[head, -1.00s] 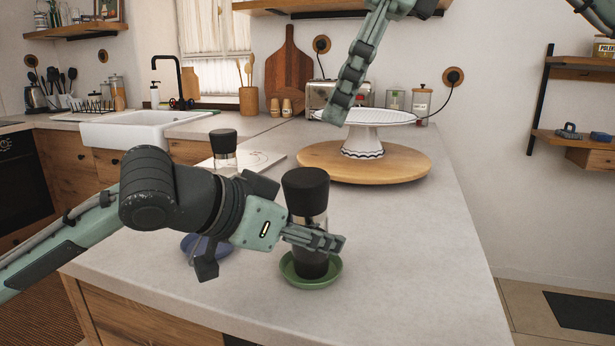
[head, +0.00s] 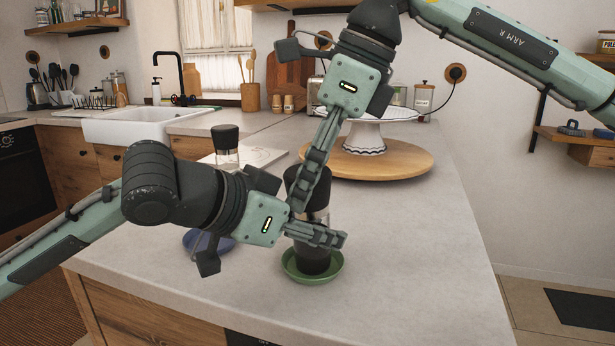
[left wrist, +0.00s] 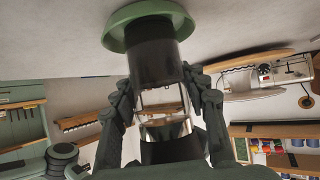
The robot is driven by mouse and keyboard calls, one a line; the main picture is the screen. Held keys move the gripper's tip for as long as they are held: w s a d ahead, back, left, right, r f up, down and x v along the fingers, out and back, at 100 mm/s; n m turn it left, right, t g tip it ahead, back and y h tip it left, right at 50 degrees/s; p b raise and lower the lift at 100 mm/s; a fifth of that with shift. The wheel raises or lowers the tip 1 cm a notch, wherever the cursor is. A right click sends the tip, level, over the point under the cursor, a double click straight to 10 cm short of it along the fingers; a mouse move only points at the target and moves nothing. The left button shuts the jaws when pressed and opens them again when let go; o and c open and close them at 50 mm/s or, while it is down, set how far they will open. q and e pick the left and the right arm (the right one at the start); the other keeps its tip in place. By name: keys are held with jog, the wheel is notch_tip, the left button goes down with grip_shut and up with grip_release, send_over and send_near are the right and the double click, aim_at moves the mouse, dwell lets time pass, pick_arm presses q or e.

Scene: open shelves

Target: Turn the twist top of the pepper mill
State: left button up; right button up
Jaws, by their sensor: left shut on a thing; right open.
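The pepper mill (head: 312,262) stands upright on a green saucer (head: 334,274) near the counter's front. It has a black base, a clear middle and a black twist top (head: 291,178). My left gripper (head: 326,237) is shut around the mill's body above the base. The left wrist view, which is upside down, shows the mill's base (left wrist: 153,60) and the left fingers (left wrist: 163,92) on both sides of it. My right gripper (head: 300,200) comes down from above, open, its fingers at the twist top and partly hiding it. Whether they touch it I cannot tell.
A second black-topped mill (head: 226,150) stands behind on the left, near a pale board (head: 264,157). A blue saucer (head: 222,246) sits partly behind my left gripper. A white cake stand (head: 364,141) stands on a round wooden board (head: 405,164). The counter's right side is clear.

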jog(key=c, duration=0.9)
jog(key=shift+m+t, duration=0.7)
jog(key=shift+m, duration=0.8)
jog(key=shift+c, duration=0.2)
jog(key=o, duration=0.9)
jog(key=shift+o, duration=0.2)
jog(key=shift+r, duration=0.15)
jog(key=v, duration=1.2)
jog(key=shift+a, duration=0.2)
jog(key=shift+o, duration=0.2)
